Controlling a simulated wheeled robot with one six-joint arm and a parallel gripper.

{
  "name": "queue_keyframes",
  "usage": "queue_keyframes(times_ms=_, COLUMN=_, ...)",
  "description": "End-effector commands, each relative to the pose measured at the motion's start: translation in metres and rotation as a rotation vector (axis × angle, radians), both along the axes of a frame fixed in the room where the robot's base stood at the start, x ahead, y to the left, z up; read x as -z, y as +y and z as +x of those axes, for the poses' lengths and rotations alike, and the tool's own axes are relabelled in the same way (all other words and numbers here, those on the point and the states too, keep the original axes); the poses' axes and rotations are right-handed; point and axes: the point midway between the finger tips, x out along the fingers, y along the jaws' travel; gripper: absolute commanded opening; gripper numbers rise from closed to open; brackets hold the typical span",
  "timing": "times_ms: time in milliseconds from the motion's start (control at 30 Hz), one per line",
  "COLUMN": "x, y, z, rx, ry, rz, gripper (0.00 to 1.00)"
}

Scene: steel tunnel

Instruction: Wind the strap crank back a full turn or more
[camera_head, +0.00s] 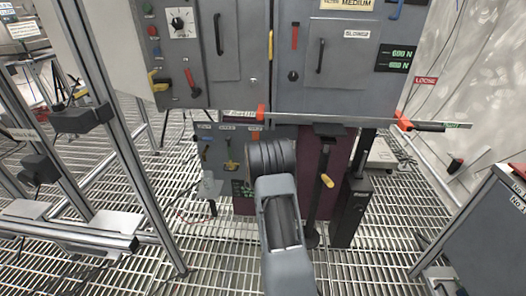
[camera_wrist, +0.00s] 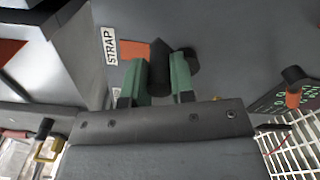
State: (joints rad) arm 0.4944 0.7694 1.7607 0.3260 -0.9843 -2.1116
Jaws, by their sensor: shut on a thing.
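The strap crank shows in the wrist view as a dark handle (camera_wrist: 160,66) with a dark round piece (camera_wrist: 190,60) beside it, on a grey panel (camera_wrist: 230,30). A white STRAP label (camera_wrist: 110,46) is on the panel to the left of the handle. My gripper (camera_wrist: 162,84) has green finger pads, one on each side of the handle, and is shut on it. The handle's far end sticks out beyond the pads. In the head view my own arm hides the gripper and the crank.
An aluminium frame (camera_head: 110,120) stands at the left, a grey cabinet (camera_head: 490,235) at the right. The floor is grating.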

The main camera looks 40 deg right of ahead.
Motion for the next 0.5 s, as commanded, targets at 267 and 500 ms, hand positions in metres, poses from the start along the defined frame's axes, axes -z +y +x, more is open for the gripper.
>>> queue_keyframes(times_ms=267, x=-0.009, y=0.010, z=0.009, rx=-0.004, ry=0.179, rz=-0.190, gripper=0.00)
queue_keyframes(times_ms=500, x=-0.011, y=0.017, z=0.016, rx=-0.003, ry=0.328, rz=-0.345, gripper=0.00)
